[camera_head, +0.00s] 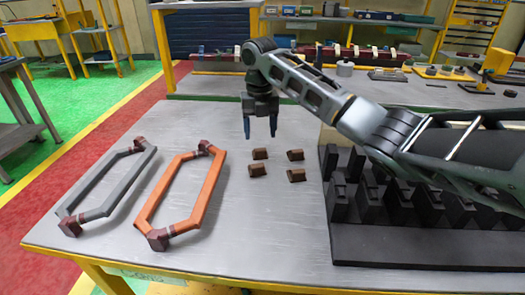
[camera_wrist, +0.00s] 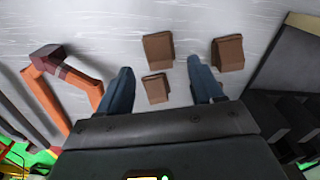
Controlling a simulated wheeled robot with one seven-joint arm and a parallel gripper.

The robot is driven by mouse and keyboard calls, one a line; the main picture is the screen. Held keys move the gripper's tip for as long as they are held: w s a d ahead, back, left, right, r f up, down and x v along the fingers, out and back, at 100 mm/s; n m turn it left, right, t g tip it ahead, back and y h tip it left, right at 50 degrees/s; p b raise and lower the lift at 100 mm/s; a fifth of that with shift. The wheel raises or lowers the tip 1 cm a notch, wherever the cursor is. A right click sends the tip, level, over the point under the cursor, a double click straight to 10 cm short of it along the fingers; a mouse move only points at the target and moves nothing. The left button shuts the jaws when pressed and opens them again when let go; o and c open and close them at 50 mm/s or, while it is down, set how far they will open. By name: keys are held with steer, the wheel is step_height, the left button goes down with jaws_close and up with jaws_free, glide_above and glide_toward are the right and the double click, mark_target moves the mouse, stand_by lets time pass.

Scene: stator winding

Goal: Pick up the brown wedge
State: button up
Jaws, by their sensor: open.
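Several brown wedges lie on the grey table: one at back left (camera_head: 260,154), one at back right (camera_head: 295,155), one at front left (camera_head: 257,170) and one at front right (camera_head: 296,175). My gripper (camera_head: 260,131) is open, pointing down, above and behind the left wedges. One small wedge (camera_wrist: 156,88) sits between my blue fingers (camera_wrist: 159,72), with nothing gripped. Another wedge (camera_wrist: 158,47) lies just beyond it, and a third (camera_wrist: 228,53) lies to the right.
An orange hexagonal coil (camera_head: 185,195) and a grey hexagonal coil (camera_head: 108,185) lie left of the wedges. A black slotted block (camera_head: 425,245) stands at the right, partly under my arm. Bare tabletop (camera_head: 265,230) lies in front of the wedges.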

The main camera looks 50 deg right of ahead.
mark_target(260, 151)
step_height(260, 151, down, 6)
steer(key=shift+s+a+r+p, duration=0.15)
steer(key=shift+p, duration=0.35)
steer(key=shift+c, duration=0.3)
steer(key=c, duration=0.8)
steer(key=shift+r, duration=0.1)
steer(key=shift+c, duration=0.2)
